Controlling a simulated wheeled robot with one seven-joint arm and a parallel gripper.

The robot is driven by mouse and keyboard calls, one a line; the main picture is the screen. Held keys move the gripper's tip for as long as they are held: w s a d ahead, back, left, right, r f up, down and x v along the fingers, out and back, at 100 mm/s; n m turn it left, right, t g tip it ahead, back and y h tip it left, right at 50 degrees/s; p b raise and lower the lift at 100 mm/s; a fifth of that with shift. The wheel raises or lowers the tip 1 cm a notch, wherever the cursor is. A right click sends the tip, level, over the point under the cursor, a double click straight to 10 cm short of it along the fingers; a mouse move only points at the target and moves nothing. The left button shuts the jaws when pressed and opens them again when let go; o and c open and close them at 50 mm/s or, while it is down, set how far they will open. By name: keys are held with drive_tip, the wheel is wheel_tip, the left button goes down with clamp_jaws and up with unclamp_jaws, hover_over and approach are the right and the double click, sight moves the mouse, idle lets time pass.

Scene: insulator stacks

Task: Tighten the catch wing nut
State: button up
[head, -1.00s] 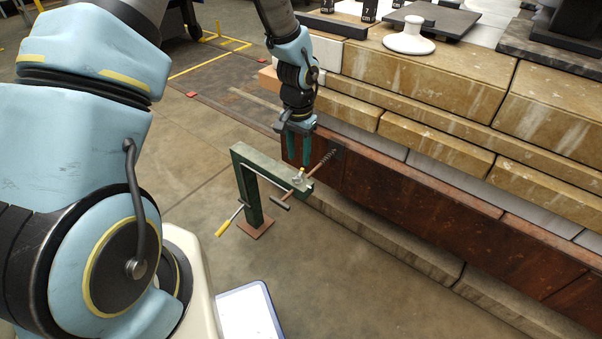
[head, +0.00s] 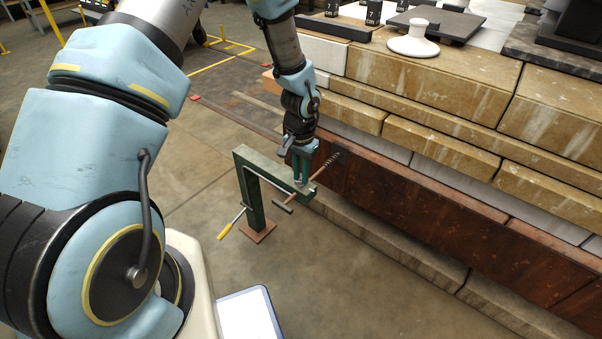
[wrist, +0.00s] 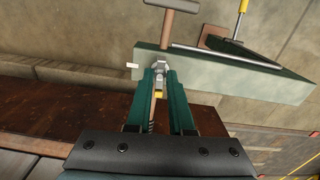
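The catch wing nut (wrist: 159,74) is a small grey metal piece on the arm of a green bracket; it shows in the wrist view between my fingertips. My gripper (head: 302,184) points down at the bracket's end, its two green fingers on either side of the nut. In the wrist view the gap at the fingertips (wrist: 159,78) is narrow and the nut fills most of it; I cannot tell whether both fingers touch it. The bracket arm (wrist: 215,76) runs to the right there. In the head view the fingers mostly hide the nut. A yellow bit (wrist: 158,94) shows below it.
A threaded rod with a T-handle (head: 283,208) passes beside the bracket's end towards the rusty beam (head: 400,190). A yellow-handled lever (head: 225,230) hangs at the bracket's upright (head: 252,205). Stone blocks (head: 430,85) rise behind. The floor in front is clear.

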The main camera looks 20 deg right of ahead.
clamp_jaws()
drive_tip(key=shift+r+m+p, duration=0.1)
drive_tip(key=shift+m+p, duration=0.25)
drive_tip(key=shift+m, duration=0.05)
drive_tip(key=m+p, duration=0.2)
drive_tip(key=m, duration=0.1)
drive_tip(key=m+p, duration=0.2)
drive_tip(key=m, duration=0.3)
drive_tip(key=shift+m+p, duration=0.3)
drive_tip(key=shift+p, duration=0.05)
drive_tip(key=m+p, duration=0.2)
drive_tip(key=m, duration=0.2)
drive_tip(key=m+p, duration=0.2)
drive_tip(key=m, duration=0.3)
drive_tip(key=shift+m, duration=0.3)
drive_tip(key=shift+p, duration=0.3)
drive_tip(key=shift+o, duration=2.1)
unclamp_jaws()
